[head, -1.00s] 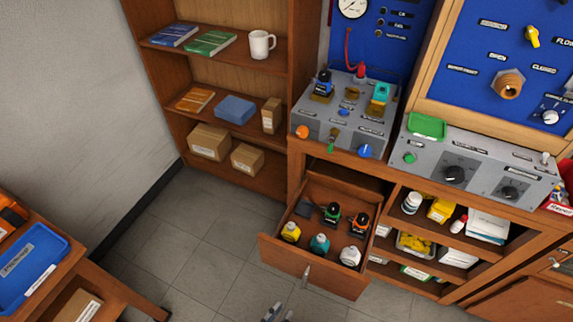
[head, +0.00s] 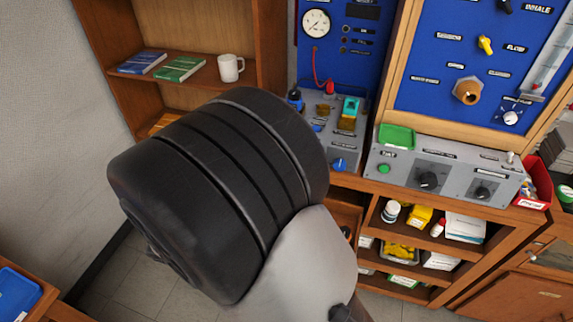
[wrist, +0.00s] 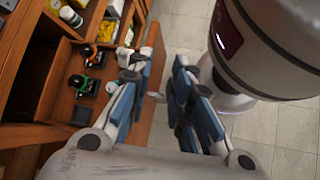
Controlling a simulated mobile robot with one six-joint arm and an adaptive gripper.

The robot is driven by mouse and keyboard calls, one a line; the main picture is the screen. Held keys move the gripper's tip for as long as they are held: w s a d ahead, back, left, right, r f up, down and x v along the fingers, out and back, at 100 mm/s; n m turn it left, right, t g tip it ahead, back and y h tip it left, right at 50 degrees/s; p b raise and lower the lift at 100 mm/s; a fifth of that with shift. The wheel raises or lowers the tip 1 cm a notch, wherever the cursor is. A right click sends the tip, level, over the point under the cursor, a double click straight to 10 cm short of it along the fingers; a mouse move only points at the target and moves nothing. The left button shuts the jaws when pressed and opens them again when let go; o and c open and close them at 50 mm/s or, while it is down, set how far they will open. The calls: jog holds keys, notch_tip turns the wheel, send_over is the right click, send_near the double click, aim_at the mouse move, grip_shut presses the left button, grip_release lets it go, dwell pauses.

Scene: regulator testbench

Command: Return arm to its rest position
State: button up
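My arm fills the middle of the head view as a large black and pale link, and my gripper is hidden there. In the wrist view my gripper (wrist: 155,75) has its two blue-padded fingers apart, with nothing held between them. It hangs over the front of the open wooden drawer (wrist: 138,125). A small pale knob shows through the gap, beyond the fingers. In the head view my arm hides most of the drawer.
The grey-topped bench unit (head: 400,170) and blue panels stand at the right. Shelves with a white mug (head: 230,68) stand behind my arm. A side table with a blue tray (head: 15,293) is at lower left. Tiled floor (wrist: 270,130) is open beside my body in the wrist view.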

jog(key=s+d+r+m+t+y, duration=0.2)
jog(key=d+r+m+y, duration=0.2)
jog(key=r, duration=0.5)
jog(key=s+d+r+m+t+y, duration=0.2)
jog(key=d+r+m+y, duration=0.3)
jog(key=d+r+m, duration=0.4)
jog(key=shift+s+d+r+m, duration=0.3)
jog(key=shift+s+d, duration=0.1)
jog(key=shift+d, duration=0.5)
